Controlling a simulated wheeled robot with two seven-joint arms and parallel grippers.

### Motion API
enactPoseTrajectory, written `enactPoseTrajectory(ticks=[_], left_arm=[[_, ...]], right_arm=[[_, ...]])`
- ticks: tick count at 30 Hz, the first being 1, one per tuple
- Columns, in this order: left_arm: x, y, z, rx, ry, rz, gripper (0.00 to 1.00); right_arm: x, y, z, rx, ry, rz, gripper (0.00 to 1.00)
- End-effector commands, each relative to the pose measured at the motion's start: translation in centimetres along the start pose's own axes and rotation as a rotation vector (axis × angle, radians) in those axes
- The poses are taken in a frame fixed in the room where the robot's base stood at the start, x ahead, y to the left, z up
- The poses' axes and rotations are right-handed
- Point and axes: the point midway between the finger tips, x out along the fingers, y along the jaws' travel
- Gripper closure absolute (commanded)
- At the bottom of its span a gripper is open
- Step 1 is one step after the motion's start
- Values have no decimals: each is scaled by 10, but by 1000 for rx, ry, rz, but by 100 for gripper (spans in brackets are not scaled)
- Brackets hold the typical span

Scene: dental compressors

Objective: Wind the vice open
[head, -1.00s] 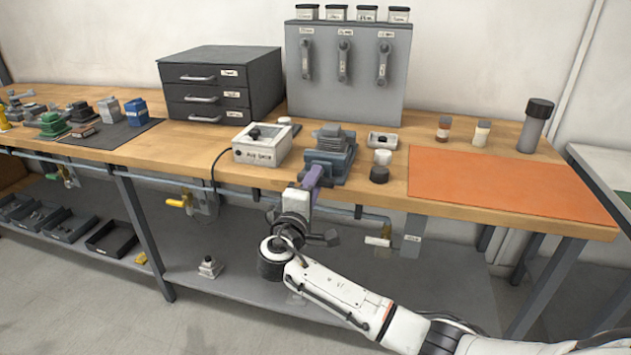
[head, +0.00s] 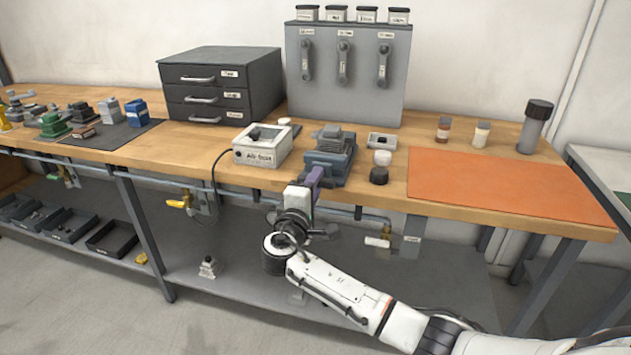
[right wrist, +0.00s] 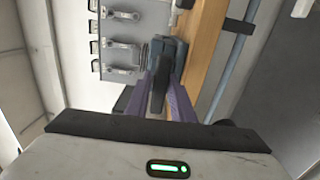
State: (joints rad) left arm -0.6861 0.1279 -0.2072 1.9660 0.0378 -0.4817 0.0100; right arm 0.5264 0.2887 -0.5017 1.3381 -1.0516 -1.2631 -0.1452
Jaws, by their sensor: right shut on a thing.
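The blue-grey vice (head: 330,160) stands at the front edge of the wooden bench, with a grey stepped block on top of it. It also shows in the right wrist view (right wrist: 179,54). My right gripper (head: 314,177) reaches up to the vice's front from below the bench edge. In the right wrist view its purple fingers (right wrist: 161,98) are shut on a dark bar, the vice handle (right wrist: 159,92), which lies between them. The fingers hide much of the handle in the head view. My left gripper is not in view.
A white labelled box (head: 262,147) with a cable stands close left of the vice. A white and a black small jar (head: 379,175) stand close right. An orange mat (head: 505,188) lies clear farther right. Pipes with a yellow-handled valve (head: 178,203) run below the bench edge.

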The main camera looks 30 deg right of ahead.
Motion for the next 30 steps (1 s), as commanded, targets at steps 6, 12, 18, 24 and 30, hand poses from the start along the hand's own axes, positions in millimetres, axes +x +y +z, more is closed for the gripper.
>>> enactPoseTrajectory(ticks=[6, 12, 18, 24, 30], left_arm=[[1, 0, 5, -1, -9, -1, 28], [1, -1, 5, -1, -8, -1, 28], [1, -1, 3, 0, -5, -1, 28], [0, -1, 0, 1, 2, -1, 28], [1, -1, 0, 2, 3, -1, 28]], right_arm=[[0, -1, 0, 0, 0, 0, 66], [0, 0, 0, 1, 0, 1, 66], [-11, -1, -1, 1, 3, 0, 66], [-50, -2, -1, 2, 4, -2, 66], [-85, -2, -1, 1, 2, -2, 66]])
